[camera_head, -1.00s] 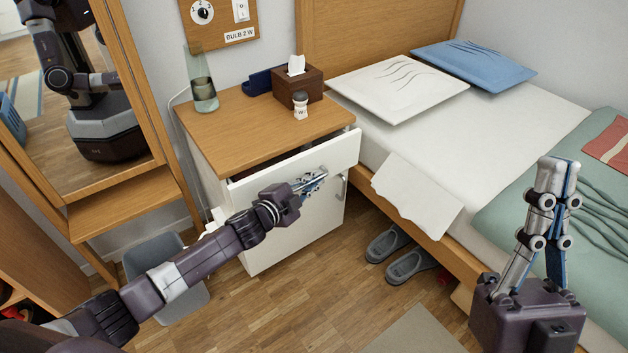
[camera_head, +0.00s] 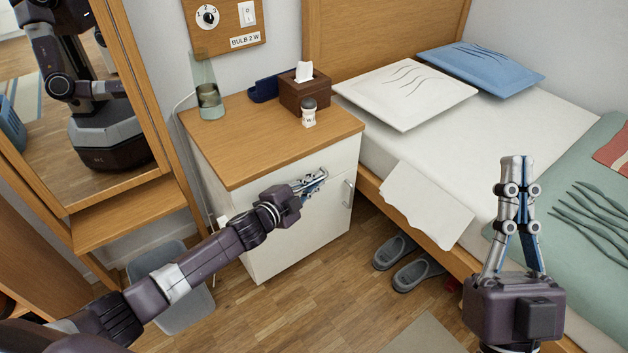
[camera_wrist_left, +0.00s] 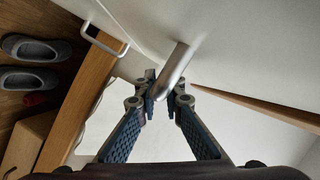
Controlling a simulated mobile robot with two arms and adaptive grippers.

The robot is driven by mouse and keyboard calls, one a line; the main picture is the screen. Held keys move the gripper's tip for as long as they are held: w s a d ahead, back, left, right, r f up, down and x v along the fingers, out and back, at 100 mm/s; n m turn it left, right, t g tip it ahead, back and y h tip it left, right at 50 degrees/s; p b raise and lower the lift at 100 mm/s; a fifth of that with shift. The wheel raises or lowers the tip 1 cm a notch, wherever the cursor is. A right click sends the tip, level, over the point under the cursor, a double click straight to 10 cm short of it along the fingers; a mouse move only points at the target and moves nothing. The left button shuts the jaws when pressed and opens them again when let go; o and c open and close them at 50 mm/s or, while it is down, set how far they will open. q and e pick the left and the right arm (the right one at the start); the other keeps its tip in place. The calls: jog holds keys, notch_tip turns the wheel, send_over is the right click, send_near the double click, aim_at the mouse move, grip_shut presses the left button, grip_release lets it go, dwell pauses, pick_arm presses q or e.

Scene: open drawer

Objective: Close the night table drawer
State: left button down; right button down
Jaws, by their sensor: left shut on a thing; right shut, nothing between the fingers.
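The night table (camera_head: 270,135) has a wooden top and white front. Its white drawer front (camera_head: 338,158) sits in under the top, with no open gap visible in the head view. My left gripper (camera_head: 318,178) is at the drawer front, shut on the drawer handle. In the left wrist view the silver handle (camera_wrist_left: 176,68) runs between the fingertips of my left gripper (camera_wrist_left: 166,92). My right gripper (camera_head: 516,160) is shut and empty, raised in front of the bed, away from the night table.
A grey bin (camera_head: 170,285) stands behind my left arm.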

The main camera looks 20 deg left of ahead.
pick_arm(q)
jog(key=shift+w+a, duration=0.15)
jog(key=shift+a, duration=0.15)
jog(key=c, duration=2.3)
grip_release()
jog(key=shift+s, duration=0.3)
jog(key=v, duration=1.1)
jog(key=shift+s+a+r, duration=0.1)
jog(key=shift+s+r, duration=0.05)
